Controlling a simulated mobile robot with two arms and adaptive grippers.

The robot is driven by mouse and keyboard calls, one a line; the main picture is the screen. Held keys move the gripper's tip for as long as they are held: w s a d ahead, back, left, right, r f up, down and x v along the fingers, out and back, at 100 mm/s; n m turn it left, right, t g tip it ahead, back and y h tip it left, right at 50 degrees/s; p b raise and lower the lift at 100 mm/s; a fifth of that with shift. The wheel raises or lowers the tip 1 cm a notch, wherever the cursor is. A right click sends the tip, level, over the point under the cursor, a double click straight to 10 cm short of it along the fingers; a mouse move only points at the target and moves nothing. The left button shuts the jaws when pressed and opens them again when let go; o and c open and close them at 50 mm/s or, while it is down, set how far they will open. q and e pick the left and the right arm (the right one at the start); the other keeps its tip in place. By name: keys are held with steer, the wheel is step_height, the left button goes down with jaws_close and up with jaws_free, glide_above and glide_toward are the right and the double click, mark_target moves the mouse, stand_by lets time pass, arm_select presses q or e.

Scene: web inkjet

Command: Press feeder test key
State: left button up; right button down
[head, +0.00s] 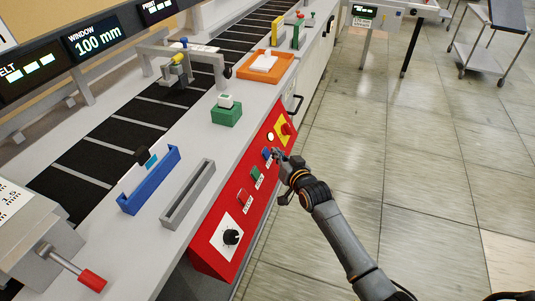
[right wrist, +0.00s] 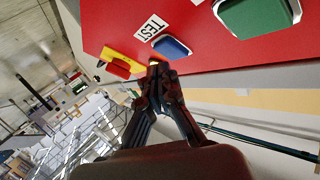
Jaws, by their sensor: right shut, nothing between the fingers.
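The red control panel (head: 213,247) slopes along the front of the bench. The blue key (head: 267,153) sits on it between the green key (head: 256,173) and the white lamp (head: 271,136). In the right wrist view the blue key (right wrist: 172,47) has a TEST label (right wrist: 153,26) beside it. My right gripper (head: 277,157) is shut and empty, its fingertips close by the blue key. In the right wrist view the closed fingertips (right wrist: 155,69) appear just below the key; I cannot tell whether they touch it. My left gripper is not in view.
A red stop button (head: 287,129) on a yellow plate sits beyond the lamp. A red key (head: 243,196) and black knob (head: 232,237) are nearer. A green block (head: 227,116) and orange tray (head: 266,69) stand on the bench.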

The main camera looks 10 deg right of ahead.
steer(key=shift+w+a+f, duration=0.15)
steer(key=shift+w+a, duration=0.05)
steer(key=shift+a, duration=0.1)
steer(key=shift+w+a+f, duration=0.2)
steer(key=shift+a, duration=0.1)
stand_by(1.0)
steer(key=shift+s+d+r+p, duration=0.25)
steer(key=shift+d+r+p, duration=0.05)
steer(key=shift+d+p, duration=0.05)
steer(key=shift+s+d+r, duration=0.1)
steer(key=shift+s+d, duration=0.1)
steer(key=shift+d, duration=0.05)
